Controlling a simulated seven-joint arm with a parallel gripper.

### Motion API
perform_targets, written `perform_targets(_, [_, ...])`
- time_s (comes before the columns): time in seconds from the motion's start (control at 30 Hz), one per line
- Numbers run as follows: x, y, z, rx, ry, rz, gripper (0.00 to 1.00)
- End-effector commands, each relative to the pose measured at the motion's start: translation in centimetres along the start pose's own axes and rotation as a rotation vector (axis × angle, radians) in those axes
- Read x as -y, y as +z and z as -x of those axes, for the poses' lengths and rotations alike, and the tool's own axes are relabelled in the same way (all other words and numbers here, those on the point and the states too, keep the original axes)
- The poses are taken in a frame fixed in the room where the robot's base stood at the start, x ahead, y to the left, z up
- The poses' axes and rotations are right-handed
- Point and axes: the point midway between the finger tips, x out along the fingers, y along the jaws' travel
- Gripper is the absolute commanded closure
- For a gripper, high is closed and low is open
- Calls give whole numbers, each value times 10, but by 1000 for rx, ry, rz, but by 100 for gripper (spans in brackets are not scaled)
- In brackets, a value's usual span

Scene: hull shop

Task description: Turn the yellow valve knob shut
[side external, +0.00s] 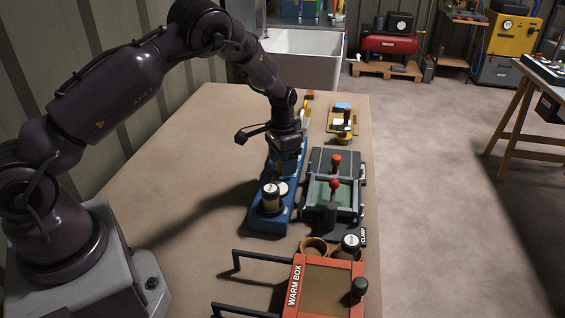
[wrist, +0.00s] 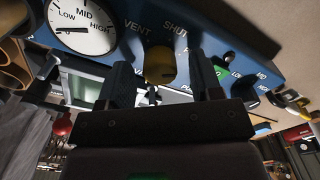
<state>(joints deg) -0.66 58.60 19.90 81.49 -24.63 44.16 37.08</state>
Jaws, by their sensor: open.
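The yellow valve knob (wrist: 160,65) is on a blue panel (wrist: 215,45) in the wrist view, beside printed words VENT and SHUT. Where its pointer aims I cannot tell. My gripper (wrist: 162,82) is open, with one dark finger on each side of the knob; whether they touch it is unclear. In the side view my gripper (side external: 288,155) is low over the middle of the blue panel (side external: 269,221), and the knob is not clearly visible there. A white gauge (wrist: 82,25) marked LOW, MID and HIGH is left of the knob; its needle points left, below LOW.
A grey clamp frame with red-knobbed levers (side external: 335,183) stands close right of the panel. A red warm box (side external: 325,285) with black handles is nearer. The table (side external: 185,185) left of the panel is clear.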

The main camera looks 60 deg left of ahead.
Motion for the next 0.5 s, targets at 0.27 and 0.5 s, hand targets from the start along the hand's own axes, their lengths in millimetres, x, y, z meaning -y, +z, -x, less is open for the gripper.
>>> perform_targets(0.27, [0, 0, -8, -1, 0, 1, 41])
perform_targets(0.5, [0, 0, -7, -1, 0, 0, 68])
